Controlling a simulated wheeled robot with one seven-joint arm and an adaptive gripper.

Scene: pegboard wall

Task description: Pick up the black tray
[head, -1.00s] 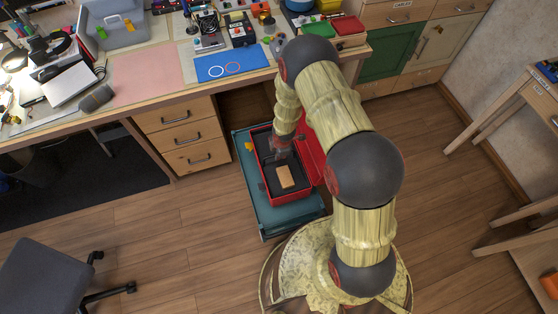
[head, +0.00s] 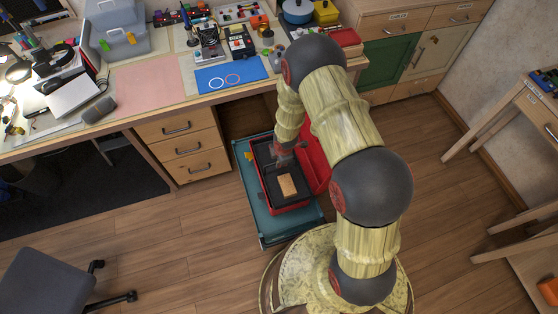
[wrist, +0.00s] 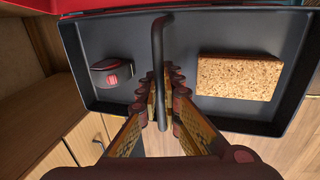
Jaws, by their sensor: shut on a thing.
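The black tray (head: 266,163) is at the red toolbox (head: 318,168), with the red rim showing around it in the head view. In the wrist view the tray (wrist: 225,35) spans most of the picture, with a dark handle (wrist: 157,45) across its middle. My gripper (wrist: 161,88) is shut on that handle; it also shows over the tray in the head view (head: 285,158). A cork-like block (wrist: 238,77) lies in the tray's right part. A small dark item with a red face (wrist: 112,72) lies in its left part. The tray's underside is hidden.
The toolbox rests on a teal platform (head: 262,215) on the floor. Wooden drawers (head: 182,148) and the cluttered desk (head: 150,95) stand close by on the left and behind. A chair (head: 45,275) is at lower left. Open floor (head: 440,180) lies to the right.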

